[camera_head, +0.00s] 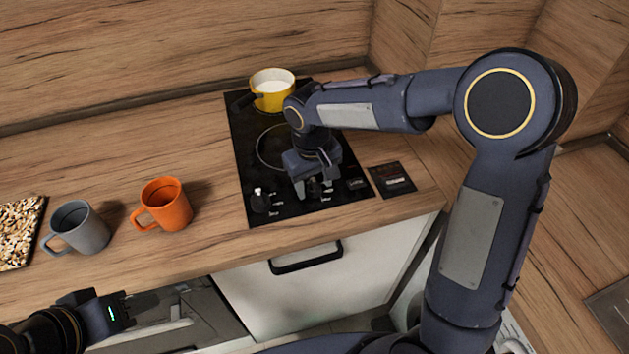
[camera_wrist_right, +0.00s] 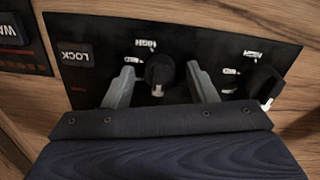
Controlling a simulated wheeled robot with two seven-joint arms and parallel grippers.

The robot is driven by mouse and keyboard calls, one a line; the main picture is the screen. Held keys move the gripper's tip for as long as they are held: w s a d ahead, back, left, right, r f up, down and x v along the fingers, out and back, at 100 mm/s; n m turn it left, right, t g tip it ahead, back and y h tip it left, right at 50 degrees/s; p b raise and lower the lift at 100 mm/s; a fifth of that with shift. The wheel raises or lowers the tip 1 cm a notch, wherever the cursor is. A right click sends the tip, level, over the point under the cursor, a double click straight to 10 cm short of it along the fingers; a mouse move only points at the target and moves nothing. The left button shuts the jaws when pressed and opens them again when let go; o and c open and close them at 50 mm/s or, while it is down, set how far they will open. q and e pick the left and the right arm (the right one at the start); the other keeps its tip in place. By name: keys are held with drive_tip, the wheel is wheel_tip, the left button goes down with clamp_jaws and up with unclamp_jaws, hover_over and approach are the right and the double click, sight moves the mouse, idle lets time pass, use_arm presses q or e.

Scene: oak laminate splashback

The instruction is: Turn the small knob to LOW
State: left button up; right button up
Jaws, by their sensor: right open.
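Two black knobs sit on the front of the cooktop (camera_head: 238,150). The right-hand one (camera_head: 315,187) is between the fingers of my right gripper (camera_head: 314,190), partly hidden in the head view. In the right wrist view, this knob (camera_wrist_right: 158,70) stands between the two open fingers with a gap on each side, its white pointer mark toward the gripper's base. The other knob (camera_head: 260,200) is outside the fingers, also in the wrist view (camera_wrist_right: 264,85). I cannot tell which is smaller. My left gripper (camera_head: 135,306) is low at the left, away from the cooktop.
A yellow pot (camera_head: 272,95) with white contents stands at the back of the cooktop. An orange mug (camera_head: 166,206) and a grey mug (camera_head: 82,231) stand left of it, beside a speckled board (camera_head: 18,232). A dark panel (camera_head: 391,180) lies right of the cooktop.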

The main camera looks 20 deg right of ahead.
drive_tip(key=shift+f, duration=0.15)
drive_tip(key=c, duration=1)
drive_tip(key=m+b, duration=0.1)
drive_tip(key=m, duration=0.3)
drive_tip(key=shift+m, duration=0.3)
drive_tip(key=shift+w+m+g, duration=0.1)
drive_tip(key=shift+m+g, duration=0.2)
drive_tip(key=shift+m, duration=2.3)
drive_tip(key=o, duration=1)
